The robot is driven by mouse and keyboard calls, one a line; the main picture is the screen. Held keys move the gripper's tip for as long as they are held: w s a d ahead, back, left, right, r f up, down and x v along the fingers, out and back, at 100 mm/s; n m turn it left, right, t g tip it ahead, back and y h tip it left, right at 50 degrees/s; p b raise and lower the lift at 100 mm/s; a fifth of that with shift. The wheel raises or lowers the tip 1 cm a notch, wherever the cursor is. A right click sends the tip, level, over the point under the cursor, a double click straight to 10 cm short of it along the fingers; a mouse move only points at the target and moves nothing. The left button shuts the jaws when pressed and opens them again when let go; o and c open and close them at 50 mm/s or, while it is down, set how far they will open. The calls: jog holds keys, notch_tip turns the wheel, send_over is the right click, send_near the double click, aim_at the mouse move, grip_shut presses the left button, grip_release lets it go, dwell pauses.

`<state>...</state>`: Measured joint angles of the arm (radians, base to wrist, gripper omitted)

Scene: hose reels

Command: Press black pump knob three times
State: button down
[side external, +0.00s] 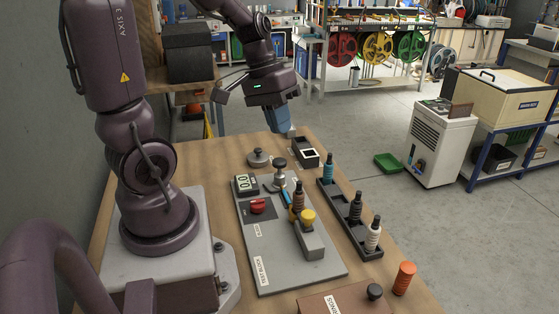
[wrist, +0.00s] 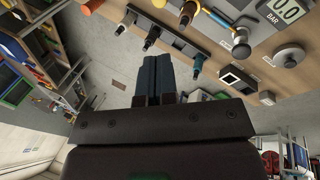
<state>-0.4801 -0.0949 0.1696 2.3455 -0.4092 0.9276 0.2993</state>
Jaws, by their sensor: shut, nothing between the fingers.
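The pump's dark round knob (side external: 280,163) stands up on a metal stem at the far end of the grey test-block board (side external: 280,271). In the wrist view a round knob on a stem, likely this one (wrist: 241,50), shows right of my fingers. The display (side external: 245,184) on the board reads 0.0; it also shows in the wrist view (wrist: 286,10). My gripper (side external: 290,131) is shut and empty, fingers pointing down, above the far end of the table, beyond the knob and not touching it. Its blue fingers (wrist: 160,62) are together in the wrist view.
A red knob (side external: 258,205) and yellow knob (side external: 308,215) are on the board. A black rack (side external: 345,222) with several bottles stands right of it. A grey lidded disc (side external: 259,157) and a small dark box (side external: 306,153) are at the far end. An orange cylinder (side external: 404,278) stands front right.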

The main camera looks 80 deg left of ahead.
aim_at(279, 159)
jog(key=w+a+f+t, duration=0.2)
jog(key=a+f+t, duration=0.1)
jog(key=a, duration=0.5)
jog(key=w+a+f+m+t, duration=0.1)
jog(key=w+a+f+t, duration=0.1)
jog(key=a, duration=0.6)
jog(key=shift+f+m+t, duration=0.3)
jog(key=shift+f+t, duration=0.3)
jog(key=shift+t, duration=0.1)
jog(key=shift+w, duration=0.1)
jog(key=shift+f, duration=0.1)
jog(key=shift+f, duration=4.35)
jog(key=shift+f, duration=0.4)
